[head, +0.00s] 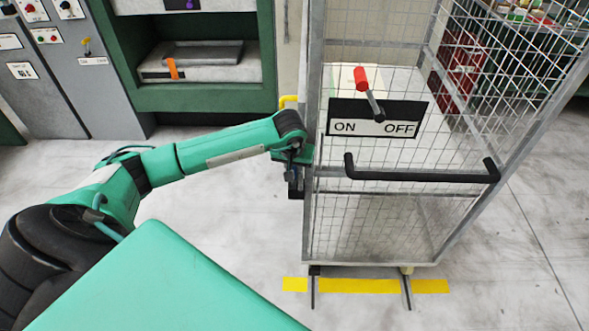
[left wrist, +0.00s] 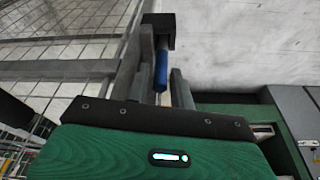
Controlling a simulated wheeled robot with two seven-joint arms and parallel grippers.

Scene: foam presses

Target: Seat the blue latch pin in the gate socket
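The blue latch pin (left wrist: 161,68) shows in the left wrist view. Its far end meets a black block (left wrist: 160,38) that looks like the gate socket; how deep it sits there I cannot tell. My left gripper (left wrist: 162,80) has one finger on each side of the pin's near end, with a narrow gap visible on the right, so it looks open. In the head view my left gripper (head: 296,180) is beside the left post of the wire cage (head: 308,225), and the pin cannot be made out. My right gripper is out of view.
The cage carries a black bar handle (head: 420,176) and an ON/OFF panel (head: 345,128) with a red-knobbed lever (head: 362,80). A green press (head: 195,95) and grey control cabinets (head: 60,80) stand behind my arm. Yellow floor tape (head: 358,286) runs beneath the cage. The floor left of the cage is clear.

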